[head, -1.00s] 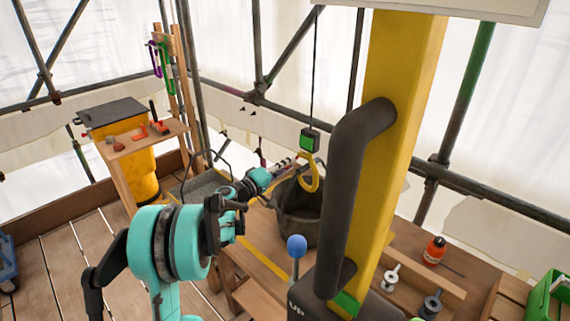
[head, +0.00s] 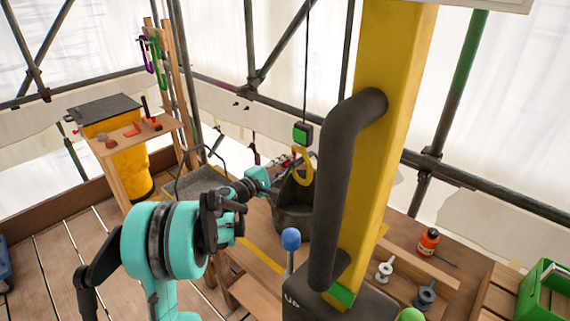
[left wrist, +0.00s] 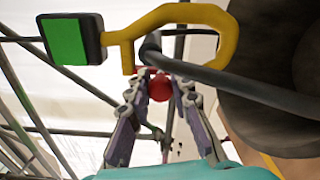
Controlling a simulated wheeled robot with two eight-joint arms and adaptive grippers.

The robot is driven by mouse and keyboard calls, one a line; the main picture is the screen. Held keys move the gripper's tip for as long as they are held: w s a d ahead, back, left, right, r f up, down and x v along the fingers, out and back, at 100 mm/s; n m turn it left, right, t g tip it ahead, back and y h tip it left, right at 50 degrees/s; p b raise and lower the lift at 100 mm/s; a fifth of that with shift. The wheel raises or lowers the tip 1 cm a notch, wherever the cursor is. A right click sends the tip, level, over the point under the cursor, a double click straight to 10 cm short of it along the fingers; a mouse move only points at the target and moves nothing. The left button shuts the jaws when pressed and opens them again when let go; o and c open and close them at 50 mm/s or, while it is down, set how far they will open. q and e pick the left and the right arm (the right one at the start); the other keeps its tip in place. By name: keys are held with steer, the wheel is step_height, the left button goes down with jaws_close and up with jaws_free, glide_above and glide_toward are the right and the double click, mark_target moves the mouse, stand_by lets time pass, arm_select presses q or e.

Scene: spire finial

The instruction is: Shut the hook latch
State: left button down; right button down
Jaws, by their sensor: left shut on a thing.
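The yellow hook (head: 302,166) hangs under a black and green block (head: 303,134) on a thin cable. In the left wrist view the hook (left wrist: 228,35) fills the top, its opening to the lower left. A dark bar (left wrist: 255,88), apparently the bucket's handle, passes through the hook. My left gripper (head: 283,163) is just left of the hook. In the left wrist view its fingertips (left wrist: 160,80) are shut on a small red knob (left wrist: 160,88) near the hook's mouth. The latch itself is mostly hidden there. My right gripper is not in view.
The black bucket (head: 292,212) sits below the hook on a wooden bench. A yellow post (head: 385,130) with a thick dark handle (head: 340,180) stands close on the right. A blue-knobbed lever (head: 291,239) stands in front. Scaffold poles run behind.

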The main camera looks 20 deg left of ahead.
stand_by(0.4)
arm_select(q)
steer(key=c, duration=1.3)
jaws_free()
steer(key=shift+c, duration=0.2)
steer(key=v, duration=1.2)
steer(key=shift+f, duration=0.1)
